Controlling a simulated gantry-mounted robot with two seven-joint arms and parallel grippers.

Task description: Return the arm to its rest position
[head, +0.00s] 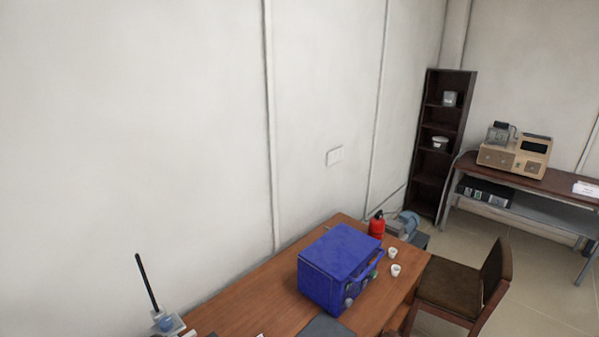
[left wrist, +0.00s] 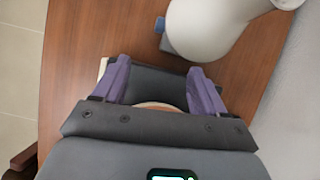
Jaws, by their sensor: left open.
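My left gripper (left wrist: 160,82) shows in the left wrist view, with its two purple fingers wide apart. It is open, and nothing is gripped between the fingers. A dark grey flat surface shows behind the gap, and a pale curved edge is partly hidden by the gripper body. The brown wooden table (left wrist: 75,45) lies below. Neither gripper shows in the head view, and my right gripper is in no frame.
A blue furnace (head: 340,262) stands on the table (head: 255,298), near a red bottle (head: 377,225) and two white cups (head: 395,270). A dark slab (head: 327,328) lies in front. A chair (head: 465,285) stands right. A white rounded body (left wrist: 208,28) is close to the left gripper.

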